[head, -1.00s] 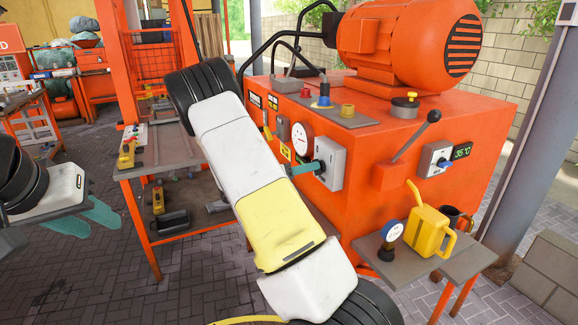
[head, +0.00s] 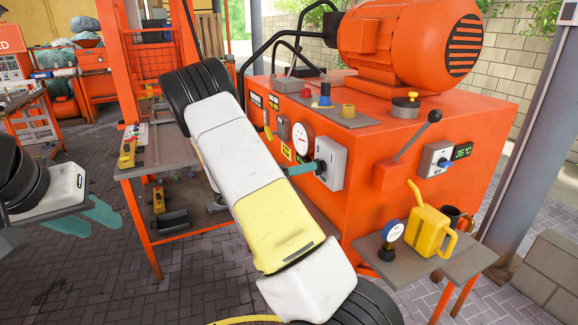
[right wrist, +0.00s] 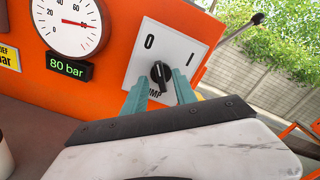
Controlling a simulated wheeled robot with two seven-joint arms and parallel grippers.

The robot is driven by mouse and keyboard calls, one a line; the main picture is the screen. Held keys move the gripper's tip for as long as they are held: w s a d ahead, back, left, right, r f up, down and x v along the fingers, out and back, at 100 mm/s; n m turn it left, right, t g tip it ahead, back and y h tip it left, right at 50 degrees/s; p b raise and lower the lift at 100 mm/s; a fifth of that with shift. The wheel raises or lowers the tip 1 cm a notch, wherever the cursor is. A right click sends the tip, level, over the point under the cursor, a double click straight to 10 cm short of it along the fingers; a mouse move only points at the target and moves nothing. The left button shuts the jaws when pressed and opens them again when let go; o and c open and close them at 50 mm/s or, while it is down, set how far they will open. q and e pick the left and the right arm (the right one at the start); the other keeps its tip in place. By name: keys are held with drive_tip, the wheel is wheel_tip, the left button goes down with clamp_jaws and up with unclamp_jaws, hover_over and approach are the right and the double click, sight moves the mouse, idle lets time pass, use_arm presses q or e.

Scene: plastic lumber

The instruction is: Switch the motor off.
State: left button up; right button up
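In the right wrist view a white switch plate shows the marks 0 and I, a black rotary knob (right wrist: 160,74) and a partly hidden label ending in "MP". The knob's handle stands roughly upright in the picture; I cannot tell for sure which mark it points to. My right gripper (right wrist: 160,90) is open, its teal fingers on either side of the knob; contact cannot be told. In the head view my right gripper (head: 302,169) is at the grey switch box (head: 331,163) on the orange machine. The orange motor (head: 408,42) sits on top. My left gripper (head: 92,214) is open and empty.
A round gauge (right wrist: 75,22) and an "80 bar" display (right wrist: 69,66) are left of the switch. A yellow can (head: 428,231) stands on the side shelf (head: 455,262).

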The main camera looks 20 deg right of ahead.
drive_tip(key=a, duration=0.6)
drive_tip(key=shift+s, duration=0.2)
